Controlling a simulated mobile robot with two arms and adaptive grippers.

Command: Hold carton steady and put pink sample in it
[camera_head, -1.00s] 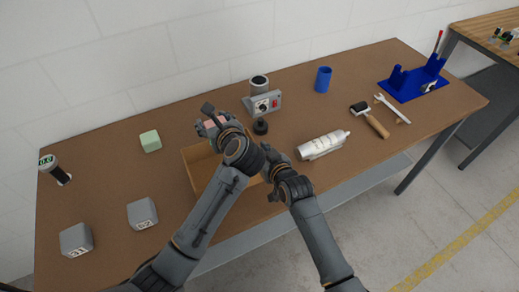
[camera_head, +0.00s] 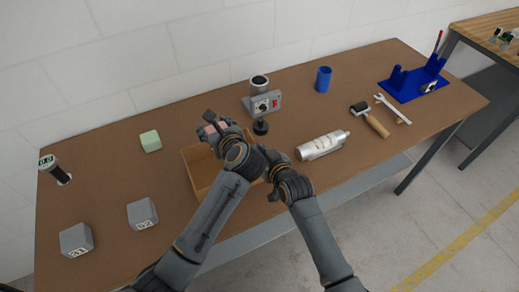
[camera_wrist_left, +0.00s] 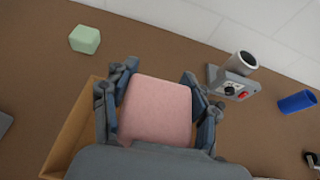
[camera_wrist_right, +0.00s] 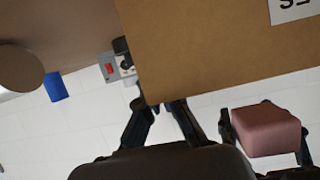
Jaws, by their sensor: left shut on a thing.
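The pink sample (camera_head: 209,129) is held in my left gripper (camera_head: 213,126) above the back part of the open brown carton (camera_head: 207,182). In the left wrist view the pink block (camera_wrist_left: 156,108) sits between both fingers, with a carton wall (camera_wrist_left: 72,130) below and left. My right gripper (camera_head: 268,163) is at the carton's right side. In the right wrist view its fingers (camera_wrist_right: 162,110) stand apart at the edge of a brown carton panel (camera_wrist_right: 215,45) with a white label. I cannot tell whether they touch it. My arms hide much of the carton.
A green block (camera_head: 150,141) and two grey blocks (camera_head: 142,214) (camera_head: 76,240) are on the left of the table. A device with a red switch (camera_head: 264,103) and a dark knob (camera_head: 261,127) stand behind the carton. A silver canister (camera_head: 321,146) lies to the right.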

